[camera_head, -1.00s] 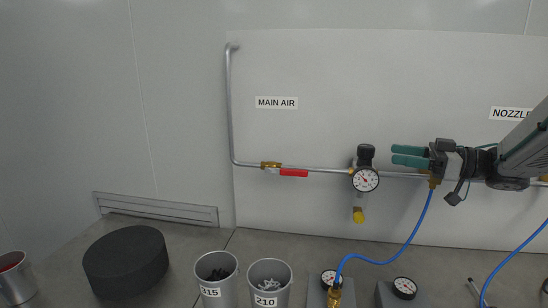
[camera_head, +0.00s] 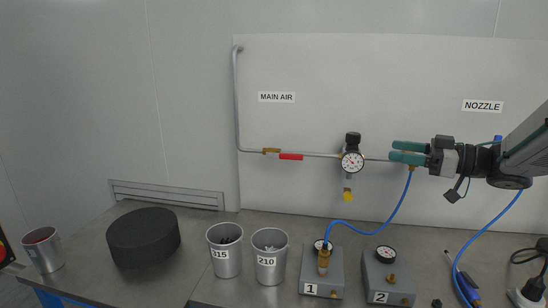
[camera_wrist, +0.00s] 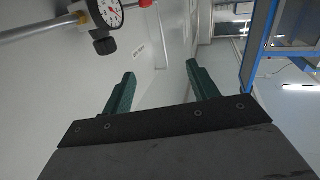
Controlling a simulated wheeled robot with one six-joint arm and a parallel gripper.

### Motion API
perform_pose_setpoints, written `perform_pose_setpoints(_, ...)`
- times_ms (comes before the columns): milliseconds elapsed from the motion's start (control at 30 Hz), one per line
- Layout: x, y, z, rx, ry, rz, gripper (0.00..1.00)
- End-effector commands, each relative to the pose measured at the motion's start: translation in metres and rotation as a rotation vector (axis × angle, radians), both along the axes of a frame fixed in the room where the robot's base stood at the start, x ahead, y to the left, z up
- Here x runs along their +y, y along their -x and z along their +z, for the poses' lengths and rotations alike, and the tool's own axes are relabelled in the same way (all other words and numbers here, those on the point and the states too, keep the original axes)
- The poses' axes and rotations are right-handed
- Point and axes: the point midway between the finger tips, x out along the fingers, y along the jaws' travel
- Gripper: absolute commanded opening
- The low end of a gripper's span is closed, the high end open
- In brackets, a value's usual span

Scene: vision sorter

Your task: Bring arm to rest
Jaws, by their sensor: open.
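My gripper (camera_head: 409,152) is at the right in the head view, held level above the bench, with its green fingers pointing left. It is in front of the wall panel, just right of the pressure gauge (camera_head: 352,162). In the wrist view the two green fingers (camera_wrist: 160,88) are spread apart with nothing between them. The gauge also shows in the wrist view (camera_wrist: 106,12), at the upper left. My arm comes in from the right edge of the head view.
The bench (camera_head: 215,290) below holds a dark round block (camera_head: 144,238), cups marked 315 (camera_head: 226,262) and 210 (camera_head: 269,262), and grey boxes marked 1 (camera_head: 322,275) and 2 (camera_head: 388,278). Blue hoses (camera_head: 388,219) hang near my gripper. A red-handled valve (camera_head: 290,156) is on the pipe.

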Motion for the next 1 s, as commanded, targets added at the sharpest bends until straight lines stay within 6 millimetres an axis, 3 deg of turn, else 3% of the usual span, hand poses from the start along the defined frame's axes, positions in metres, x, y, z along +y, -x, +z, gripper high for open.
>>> perform_pose_setpoints(367, -0.001, -0.029, 0.021, -0.078, 0.112, -0.308, 0.59)
perform_pose_setpoints(633, -0.029, -0.034, 0.041, -0.066, 0.248, -0.736, 0.59)
perform_pose_setpoints(767, -0.051, -0.010, 0.037, 0.042, 0.328, -0.977, 0.59)
perform_pose_setpoints(867, -0.062, 0.022, 0.023, 0.177, 0.387, -1.119, 0.59)
perform_pose_setpoints(1000, -0.066, 0.083, -0.009, 0.427, 0.467, -1.242, 0.59)
